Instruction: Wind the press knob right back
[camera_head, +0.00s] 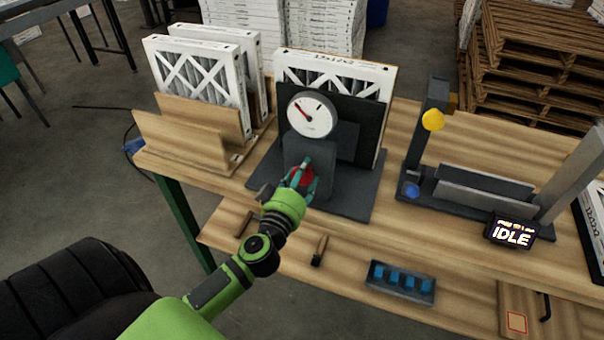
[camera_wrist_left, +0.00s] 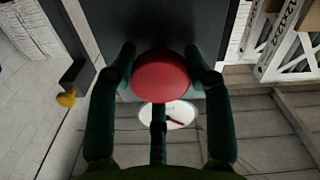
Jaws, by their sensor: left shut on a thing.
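The press knob (camera_head: 308,173) is red and round and sits on the front of the dark grey press (camera_head: 348,193). It also shows in the left wrist view (camera_wrist_left: 160,76). My left gripper (camera_head: 303,178) has its green fingers on both sides of the knob and is shut on it. The fingers partly hide the knob in the head view. A white dial (camera_head: 313,114) with a red needle pointing to the upper left is above the knob. A boxed filter (camera_head: 341,63) stands upright in the press behind the dial. My right gripper is in neither view.
Two filters (camera_head: 200,75) stand in a wooden rack (camera_head: 180,143) on the left. On the right is a grey fixture (camera_head: 480,192) with a yellow knob (camera_head: 433,120) and a display (camera_head: 511,231) reading IDLE. A tray of blue pieces (camera_head: 400,283) lies on the lower shelf.

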